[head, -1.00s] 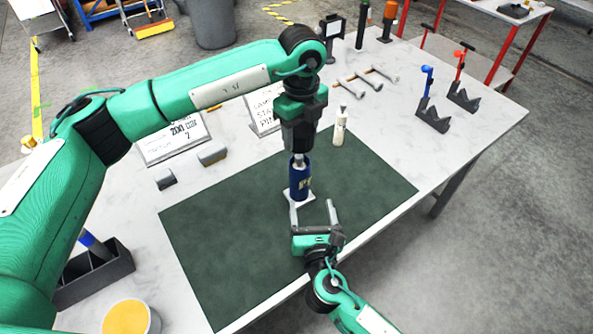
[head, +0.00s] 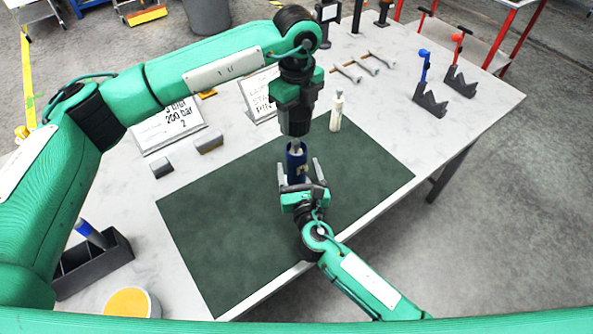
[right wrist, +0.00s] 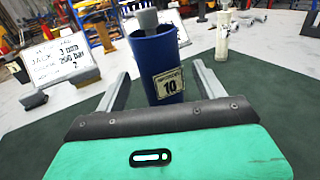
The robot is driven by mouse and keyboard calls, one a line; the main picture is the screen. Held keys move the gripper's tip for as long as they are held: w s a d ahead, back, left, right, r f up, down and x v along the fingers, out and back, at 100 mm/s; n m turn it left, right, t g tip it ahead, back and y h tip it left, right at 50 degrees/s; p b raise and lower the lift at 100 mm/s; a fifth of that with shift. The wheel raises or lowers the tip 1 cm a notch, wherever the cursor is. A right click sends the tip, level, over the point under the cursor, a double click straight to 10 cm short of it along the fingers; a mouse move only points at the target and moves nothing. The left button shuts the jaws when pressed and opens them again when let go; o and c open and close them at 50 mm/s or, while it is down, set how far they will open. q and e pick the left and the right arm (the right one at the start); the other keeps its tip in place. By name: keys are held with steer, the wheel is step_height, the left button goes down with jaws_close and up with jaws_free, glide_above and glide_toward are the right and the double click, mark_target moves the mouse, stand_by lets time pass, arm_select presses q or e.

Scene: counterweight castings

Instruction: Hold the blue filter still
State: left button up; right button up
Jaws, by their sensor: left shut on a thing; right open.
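The blue filter (head: 296,162) stands upright on the dark green mat (head: 230,235). In the right wrist view the filter (right wrist: 158,62) has an open top and a pale label reading 10. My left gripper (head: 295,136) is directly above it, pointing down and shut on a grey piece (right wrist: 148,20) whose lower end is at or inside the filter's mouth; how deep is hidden. My right gripper (head: 299,170) is open, low at the near side, one finger on each side of the filter. In the wrist view gaps show between the fingers and the filter.
A cream bottle (head: 337,112) stands behind the filter. Two signs (head: 168,128) and small grey blocks (head: 209,142) are at back left. Blue (head: 428,92) and red (head: 459,72) upright holders are at right. A black bin (head: 95,265) is front left. The mat's right half is clear.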

mark_target(297, 142)
steer(key=shift+w+a, duration=0.25)
steer(key=shift+w, duration=1)
steer(key=shift+w+a, duration=0.2)
steer(key=shift+w, duration=1.05)
steer(key=c, duration=1.5)
arm_select(q)
steer(key=shift+f, duration=2.5)
steer(key=shift+f, duration=0.9)
steer(key=shift+f, duration=0.5)
steer(key=shift+f, duration=0.1)
arm_select(e)
jaws_close()
